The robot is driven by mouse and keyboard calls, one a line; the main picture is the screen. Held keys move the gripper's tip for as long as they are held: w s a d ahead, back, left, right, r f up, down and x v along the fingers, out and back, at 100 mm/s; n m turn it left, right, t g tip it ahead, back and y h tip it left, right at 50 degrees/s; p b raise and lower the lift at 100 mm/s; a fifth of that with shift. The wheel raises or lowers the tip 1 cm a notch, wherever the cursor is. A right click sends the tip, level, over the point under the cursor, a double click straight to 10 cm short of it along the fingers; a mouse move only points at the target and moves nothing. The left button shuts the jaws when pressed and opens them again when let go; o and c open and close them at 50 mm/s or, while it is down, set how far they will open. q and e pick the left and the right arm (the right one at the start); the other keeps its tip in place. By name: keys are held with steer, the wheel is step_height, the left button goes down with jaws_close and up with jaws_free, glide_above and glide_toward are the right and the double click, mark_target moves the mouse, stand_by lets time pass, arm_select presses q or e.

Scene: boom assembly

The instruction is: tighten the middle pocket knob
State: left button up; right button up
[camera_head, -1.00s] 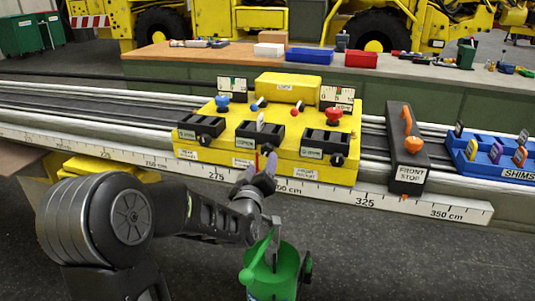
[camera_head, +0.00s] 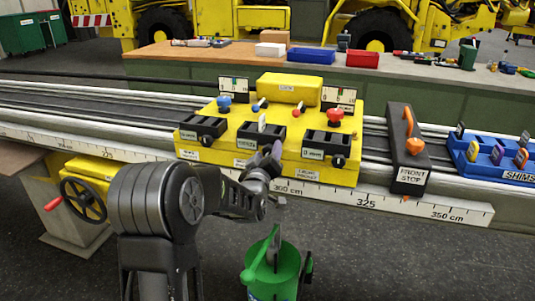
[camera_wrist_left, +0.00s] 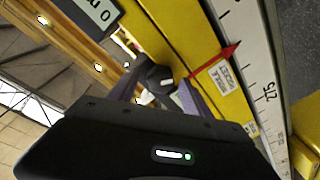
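The yellow fixture (camera_head: 222,160) sits on the rail with three black pockets along its front. The middle pocket (camera_head: 259,134) is a black block with a pale upright piece in it. Its knob is hidden behind my left gripper (camera_head: 272,158) in the head view. In the left wrist view a dark knob (camera_wrist_left: 154,78) shows between the two fingers of my left gripper (camera_wrist_left: 160,92). The fingers are apart, with a gap visible on the knob's right side, so the gripper looks open around it. My right gripper is not in view.
The right pocket's knob (camera_head: 339,161) and left pocket stand close on either side. The black front stop (camera_head: 407,160) and blue shim tray (camera_head: 490,172) are to the right. A green bucket (camera_head: 272,277) is below. A handwheel (camera_head: 84,200) is at left.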

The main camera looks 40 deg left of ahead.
arm_select(q)
jaws_close()
stand_by(0.4)
